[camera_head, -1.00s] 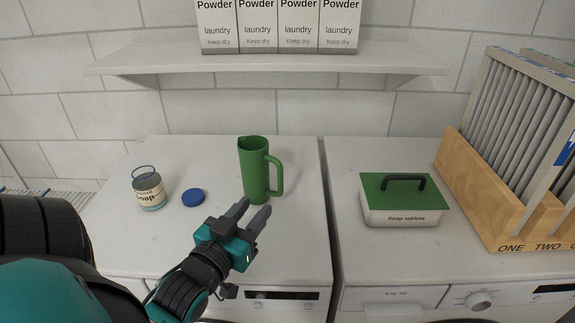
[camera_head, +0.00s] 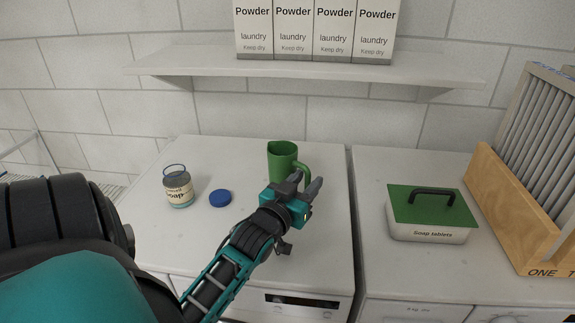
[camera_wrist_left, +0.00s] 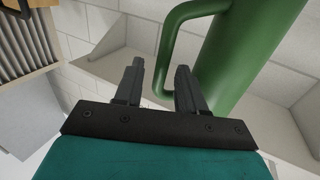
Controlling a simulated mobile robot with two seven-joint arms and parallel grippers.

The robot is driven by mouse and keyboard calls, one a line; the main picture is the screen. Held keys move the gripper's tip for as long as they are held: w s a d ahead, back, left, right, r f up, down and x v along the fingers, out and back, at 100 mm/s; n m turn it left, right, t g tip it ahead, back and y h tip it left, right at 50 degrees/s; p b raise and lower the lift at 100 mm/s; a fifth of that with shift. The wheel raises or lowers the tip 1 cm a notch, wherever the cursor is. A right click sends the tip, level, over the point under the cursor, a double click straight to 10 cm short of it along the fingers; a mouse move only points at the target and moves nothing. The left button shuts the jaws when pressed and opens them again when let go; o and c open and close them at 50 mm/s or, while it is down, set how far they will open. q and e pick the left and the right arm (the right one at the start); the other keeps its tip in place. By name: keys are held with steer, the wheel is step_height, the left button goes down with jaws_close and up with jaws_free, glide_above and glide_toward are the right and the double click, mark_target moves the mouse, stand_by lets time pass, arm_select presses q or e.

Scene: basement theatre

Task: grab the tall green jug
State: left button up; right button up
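The tall green jug (camera_head: 281,152) stands on the white machine top, its handle on the right side. My left gripper (camera_head: 304,186) is in front of the jug and hides its lower part. In the left wrist view the fingers (camera_wrist_left: 158,85) are apart, and the jug's handle (camera_wrist_left: 166,45) appears between and beyond them. The jug's body (camera_wrist_left: 250,50) is to the right there. I cannot tell whether a finger touches the handle. My right gripper is not in view.
A soap jar (camera_head: 178,188) and a blue lid (camera_head: 220,198) lie left of the jug. A green-lidded soap tablet box (camera_head: 430,212) and a wooden rack (camera_head: 505,205) stand to the right. A shelf (camera_head: 300,68) with powder boxes (camera_head: 315,28) hangs above.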

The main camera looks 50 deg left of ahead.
arm_select(q)
steer(key=shift+w+a, duration=0.2)
steer(key=shift+w, duration=0.45)
steer(key=shift+c, duration=0.4)
jaws_close()
steer(key=shift+r, duration=0.1)
